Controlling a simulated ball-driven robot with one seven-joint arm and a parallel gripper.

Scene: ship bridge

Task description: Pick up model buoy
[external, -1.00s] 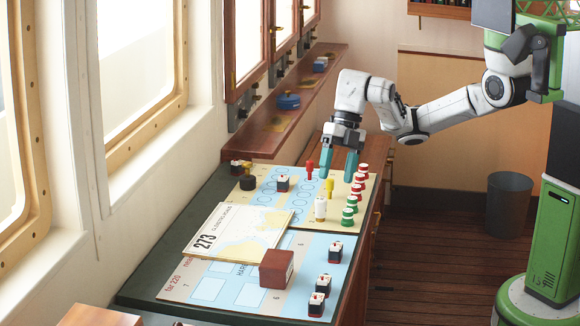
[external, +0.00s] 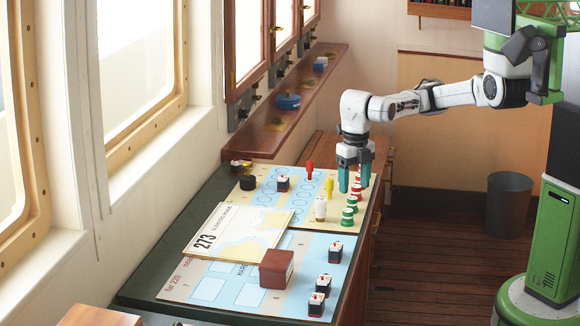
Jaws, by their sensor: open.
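Several small model buoys stand in a row along the right edge of the chart board. The red-and-white ones (external: 356,189) are at the back and the green-and-white ones (external: 348,212) nearer the front. My gripper (external: 354,184) is open and points down over the back of the row. Its two teal fingers are apart, one at the left of the red-and-white buoys and one at the right. The fingers partly hide the rear red-and-white buoys. I cannot tell whether a buoy is between the fingers or touching them.
Red (external: 309,170), yellow (external: 329,188) and white (external: 320,209) pieces stand left of the row. Small ship models (external: 335,252), a folded chart (external: 240,232) and a brown block (external: 276,268) lie on the boards. The wooden window ledge (external: 262,142) runs behind at left.

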